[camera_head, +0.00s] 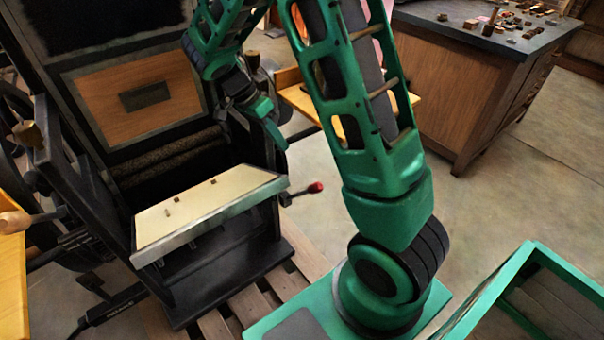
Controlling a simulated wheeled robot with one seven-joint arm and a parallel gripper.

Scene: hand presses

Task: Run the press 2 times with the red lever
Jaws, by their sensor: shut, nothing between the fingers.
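The press (100,190) stands at the left, a dark frame with black rollers. A cream-coloured bed (205,205) with a metal rim juts from its front. The red lever (316,187) has a red knob on a short dark rod. It sticks out to the right from the press's side, just beyond the bed's right end. My gripper (279,138) is green and dark, shut and empty. In the picture it is above and left of the red knob, with a visible gap between them. My green arm rises to the right of the lever.
A wooden handle (14,222) and yellow boards are at the left edge. A yellow side shelf (345,108) is partly behind my arm. A wooden cabinet (480,85) with small items on top stands at the back right. Slats lie under the press; floor between press and cabinet is open.

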